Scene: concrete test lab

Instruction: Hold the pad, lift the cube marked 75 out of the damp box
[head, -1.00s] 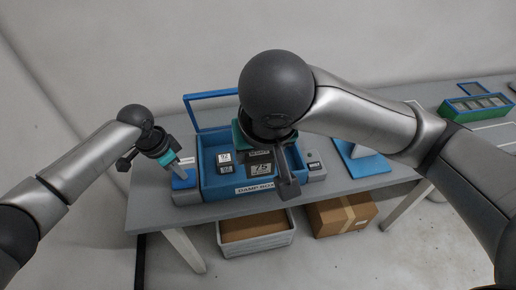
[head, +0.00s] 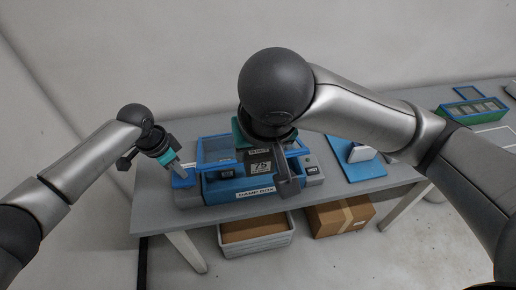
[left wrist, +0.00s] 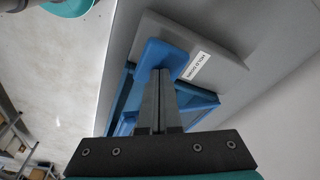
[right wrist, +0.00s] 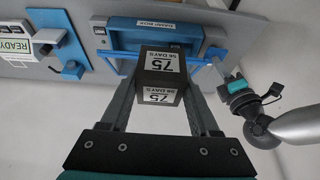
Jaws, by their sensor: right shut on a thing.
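The dark cube marked 75 (head: 260,168) is between the fingers of my right gripper (head: 276,173), which is shut on it. In the right wrist view the cube (right wrist: 160,72) shows two "56 DAYS 75" labels. It is above the blue damp box (head: 222,190). The box's blue-framed lid (head: 212,139) is low over the box, around or close behind the cube; contact is unclear. My left gripper (head: 177,168) is shut, its tips at the blue pad (head: 184,181). In the left wrist view the fingers (left wrist: 162,75) overlap the pad (left wrist: 158,50); how hard they press is unclear.
A grey block labelled WET (head: 313,170) is at the box's right. Further right are a blue stand (head: 362,170) and a green-and-blue tray (head: 475,108). A grey crate (head: 257,246) and cardboard box (head: 340,214) are under the table (head: 395,180).

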